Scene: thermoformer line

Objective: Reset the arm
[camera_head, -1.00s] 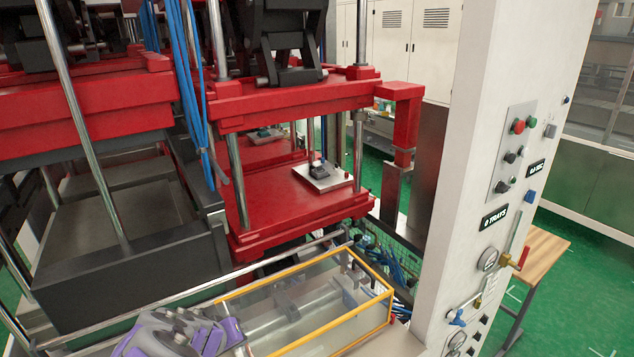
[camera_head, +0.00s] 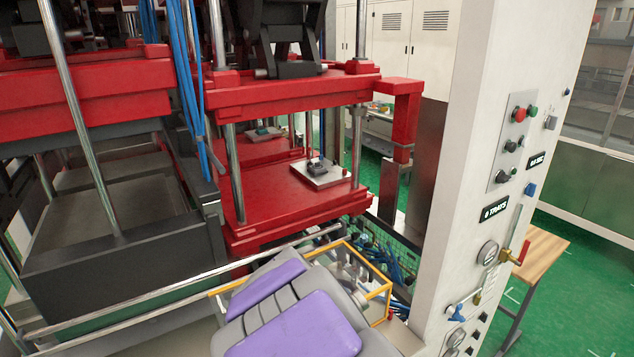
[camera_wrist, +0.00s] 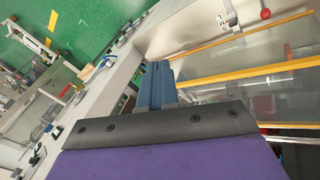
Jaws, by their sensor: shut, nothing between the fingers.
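My arm, grey with purple panels (camera_head: 295,310), fills the bottom middle of the head view. It stands in front of the yellow-edged clear guard box (camera_head: 376,275) and hides much of it. My gripper does not show clearly in the head view. In the wrist view my gripper (camera_wrist: 156,72) shows as blue fingers close together beyond a dark bar with screws. It is shut and empty. The yellow-edged box (camera_wrist: 250,70) lies to the right of the fingers there.
A white column with buttons, a gauge and valves (camera_head: 500,150) stands at the right. The red press (camera_head: 270,195) and black machine block (camera_head: 120,250) stand behind and left. A metal rail (camera_head: 150,300) crosses the front. A wooden table (camera_head: 540,255) stands beyond the column.

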